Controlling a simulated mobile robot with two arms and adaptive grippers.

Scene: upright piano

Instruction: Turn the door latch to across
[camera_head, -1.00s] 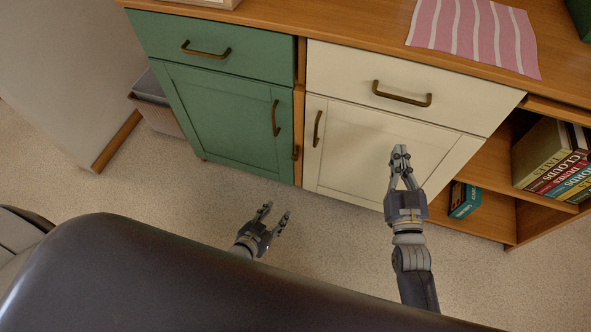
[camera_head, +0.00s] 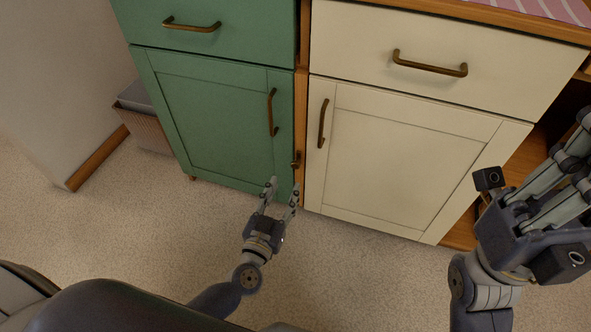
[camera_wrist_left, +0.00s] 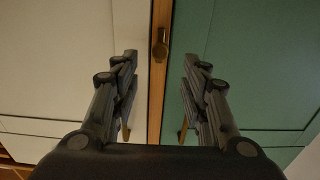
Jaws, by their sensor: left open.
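The small brass door latch (camera_head: 296,160) sits on the wooden post between the green door (camera_head: 215,125) and the cream door (camera_head: 400,160). In the left wrist view the latch (camera_wrist_left: 160,45) is ahead, between and beyond the fingertips, and looks lengthwise along the post; the head view is too small to confirm its angle. My left gripper (camera_head: 284,186) is open and empty, just below the latch and apart from it. My right gripper (camera_head: 572,150) is at the right edge, close to the camera, partly cut off; its jaw state is unclear. Both doors look closed.
Brass handles stick out beside the latch, on the green door (camera_head: 272,112) and the cream door (camera_head: 322,124). Drawers with handles are above. A basket (camera_head: 145,125) stands left of the cabinet. The floor (camera_head: 340,260) in front is clear.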

